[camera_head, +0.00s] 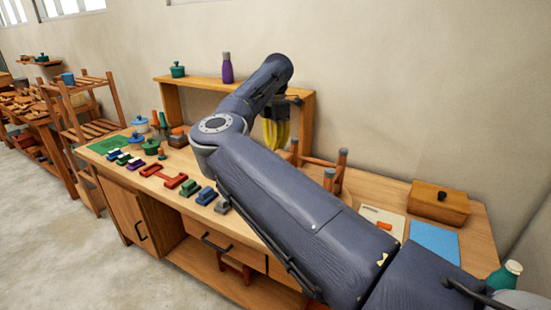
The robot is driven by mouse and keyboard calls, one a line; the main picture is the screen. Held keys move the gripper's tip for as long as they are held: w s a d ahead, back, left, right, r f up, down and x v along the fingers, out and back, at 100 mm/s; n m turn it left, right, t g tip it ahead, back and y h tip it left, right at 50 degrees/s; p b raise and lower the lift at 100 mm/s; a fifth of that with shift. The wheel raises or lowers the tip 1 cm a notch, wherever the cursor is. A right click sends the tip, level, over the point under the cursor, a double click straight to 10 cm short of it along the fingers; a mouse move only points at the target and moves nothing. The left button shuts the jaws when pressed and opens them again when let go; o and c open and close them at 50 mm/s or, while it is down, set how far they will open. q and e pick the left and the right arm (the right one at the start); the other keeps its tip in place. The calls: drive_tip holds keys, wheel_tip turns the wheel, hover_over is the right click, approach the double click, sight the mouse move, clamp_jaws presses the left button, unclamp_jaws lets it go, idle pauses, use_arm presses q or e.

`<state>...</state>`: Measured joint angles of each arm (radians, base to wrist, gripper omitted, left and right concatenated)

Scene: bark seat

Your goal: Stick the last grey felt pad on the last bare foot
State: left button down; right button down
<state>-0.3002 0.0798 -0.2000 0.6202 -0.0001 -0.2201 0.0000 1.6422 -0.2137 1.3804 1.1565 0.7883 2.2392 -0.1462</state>
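My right arm crosses the middle of the view from the lower right. Its dark gripper (289,103) hangs at the far end, partly hidden by my arm, so I cannot tell if it is open or shut. A yellow thing (280,134) shows just below it; I cannot tell whether it is held. A wooden stool (322,162) seems to stand legs up on the bench, right of the gripper and apart from it. Its lower part is behind my arm. Several leg ends show; I cannot make out which foot is bare. I cannot pick out a grey felt pad. My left gripper is out of view.
The wooden bench (471,236) holds a row of coloured clamps (176,181) at its front left. A white card (389,215) with an orange piece, a blue sheet (434,241) and a wooden box (440,202) lie right. A raised shelf (197,83) carries a purple bottle (227,69).

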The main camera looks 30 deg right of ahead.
drive_tip(key=shift+s+f, duration=0.1)
drive_tip(key=shift+f, duration=1.75)
idle(1.8)
drive_tip(key=shift+r, duration=0.1)
drive_tip(key=shift+r, duration=3)
